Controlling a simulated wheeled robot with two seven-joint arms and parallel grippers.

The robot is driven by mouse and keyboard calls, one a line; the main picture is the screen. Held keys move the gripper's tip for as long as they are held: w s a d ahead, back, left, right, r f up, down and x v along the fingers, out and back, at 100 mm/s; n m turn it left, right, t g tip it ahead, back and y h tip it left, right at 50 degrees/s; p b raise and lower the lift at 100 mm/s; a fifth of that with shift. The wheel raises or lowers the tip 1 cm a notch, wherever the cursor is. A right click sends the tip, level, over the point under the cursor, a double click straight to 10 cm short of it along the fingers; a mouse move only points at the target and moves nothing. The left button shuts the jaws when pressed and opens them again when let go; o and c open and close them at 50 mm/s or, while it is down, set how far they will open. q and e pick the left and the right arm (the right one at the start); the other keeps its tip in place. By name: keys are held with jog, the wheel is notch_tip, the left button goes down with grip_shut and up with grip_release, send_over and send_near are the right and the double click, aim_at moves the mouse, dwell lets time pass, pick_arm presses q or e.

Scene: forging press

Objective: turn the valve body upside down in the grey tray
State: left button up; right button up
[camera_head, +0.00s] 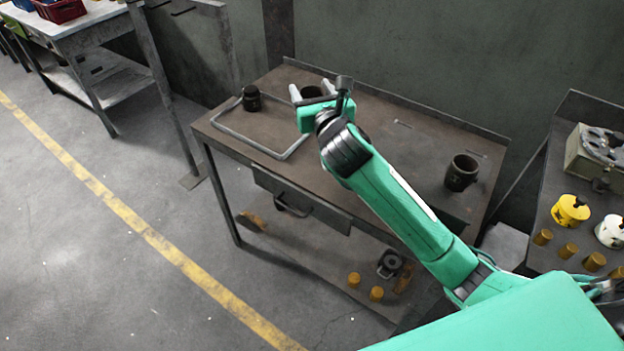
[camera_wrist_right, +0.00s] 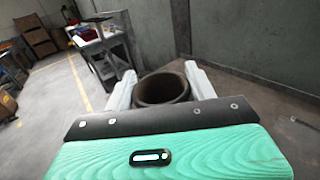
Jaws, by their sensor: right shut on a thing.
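My right gripper (camera_head: 311,90) is at the back of the brown metal table, its two pale fingers either side of a dark hollow cylinder, the valve body (camera_head: 313,92). In the right wrist view the valve body (camera_wrist_right: 162,88) sits between the fingers with its round open mouth showing. The gripper is shut on it. The grey tray (camera_head: 248,143) is a thin raised rim on the table's left part. Its right end is partly hidden by my arm, so I cannot tell whether the valve body is inside it. My left gripper is not in view.
A small dark part (camera_head: 251,98) stands at the tray's back left. Another dark hollow cylinder (camera_head: 462,172) stands on the table's right side. A side table at the far right holds a yellow part (camera_head: 570,211) and several brass cylinders. The tray's middle looks clear.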

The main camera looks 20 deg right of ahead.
jog(key=shift+w+r, duration=0.15)
jog(key=shift+w, duration=0.05)
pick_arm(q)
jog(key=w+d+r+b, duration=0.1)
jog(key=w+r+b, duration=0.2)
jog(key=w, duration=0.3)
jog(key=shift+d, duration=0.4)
pick_arm(e)
jog(key=shift+f, duration=9.8)
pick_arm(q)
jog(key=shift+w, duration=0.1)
pick_arm(e)
jog(key=shift+f, duration=0.1)
jog(key=o, duration=1.3)
jog(key=shift+f, duration=0.1)
jog(key=shift+c, duration=0.2)
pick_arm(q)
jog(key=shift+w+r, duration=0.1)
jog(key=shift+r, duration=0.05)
